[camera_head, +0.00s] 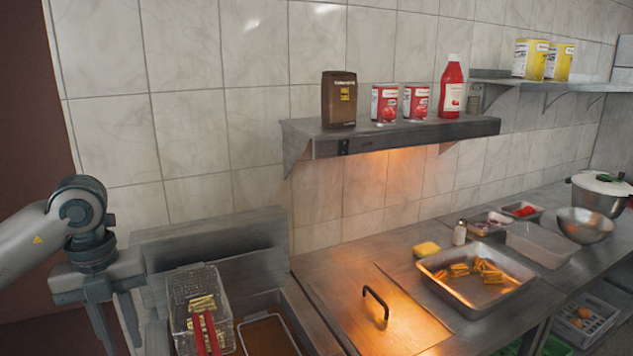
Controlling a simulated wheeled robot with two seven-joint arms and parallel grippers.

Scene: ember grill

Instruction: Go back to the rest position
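My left gripper (115,318) is at the left of the head view, with its fingers pointing down. Its two fingers are apart and nothing shows between them. It hangs just left of the fryer, beside the fry basket (186,283), and looks apart from it. The basket has red handles and some fries in it. My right gripper is not in the head view.
An oil well (266,338) lies right of the basket. A lid with a black handle (376,300) is on the counter. A metal tray (452,294) holds fries. A heated shelf (400,133) with cans and a ketchup bottle (452,88) juts from the wall.

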